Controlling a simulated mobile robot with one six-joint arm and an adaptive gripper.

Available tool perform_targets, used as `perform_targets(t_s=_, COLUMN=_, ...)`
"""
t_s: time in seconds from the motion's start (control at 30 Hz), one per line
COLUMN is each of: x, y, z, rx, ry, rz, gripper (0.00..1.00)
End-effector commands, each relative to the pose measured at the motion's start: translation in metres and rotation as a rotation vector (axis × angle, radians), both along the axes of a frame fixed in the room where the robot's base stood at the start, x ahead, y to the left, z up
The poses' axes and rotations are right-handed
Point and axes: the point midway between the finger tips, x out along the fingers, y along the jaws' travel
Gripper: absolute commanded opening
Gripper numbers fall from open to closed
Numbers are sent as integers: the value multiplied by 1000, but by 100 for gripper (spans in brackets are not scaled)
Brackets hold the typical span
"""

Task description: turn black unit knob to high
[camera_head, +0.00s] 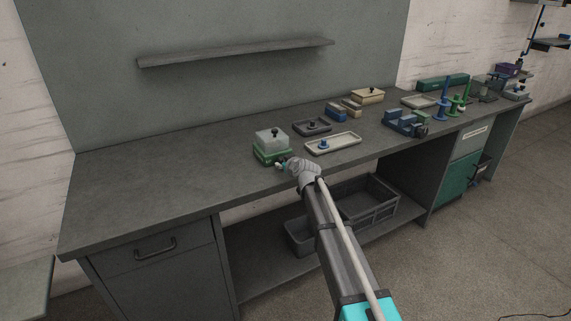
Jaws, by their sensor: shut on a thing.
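A unit with a green base (267,158) and a pale translucent box on top (271,142) stands near the bench's front edge. A small black knob shows on the box's top. My gripper (282,165) is low at the front right of the green base, at the end of my arm reaching up from the lower right. It is shut on a small part at the base's front. The view is too small to show what that part is or how it is turned. No clearly black unit can be picked out; a dark tray with a black knob (312,126) lies behind.
A pale tray with a blue knobbed piece (324,146) lies right of my wrist. Blue blocks (399,121), tan boxes (368,96) and green and blue posts (444,104) stand farther right. The bench's left part (150,180) is clear. A grey crate (372,216) sits below.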

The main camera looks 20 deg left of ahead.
Motion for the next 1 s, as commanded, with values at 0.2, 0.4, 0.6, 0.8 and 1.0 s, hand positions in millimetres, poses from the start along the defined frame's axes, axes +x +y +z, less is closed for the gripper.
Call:
perform_targets(t_s=0.2, x=2, y=1, z=1, rx=97, ry=110, rz=-1, gripper=2)
perform_targets(t_s=0.4, x=3, y=2, z=0, rx=203, ry=231, rz=-1, gripper=2)
perform_targets(t_s=0.6, x=4, y=1, z=0, rx=293, ry=338, rz=-1, gripper=2)
perform_targets(t_s=0.8, x=4, y=2, z=1, rx=350, ry=405, rz=-1, gripper=2)
perform_targets(t_s=1.0, x=3, y=2, z=1, rx=371, ry=430, rz=0, gripper=2)
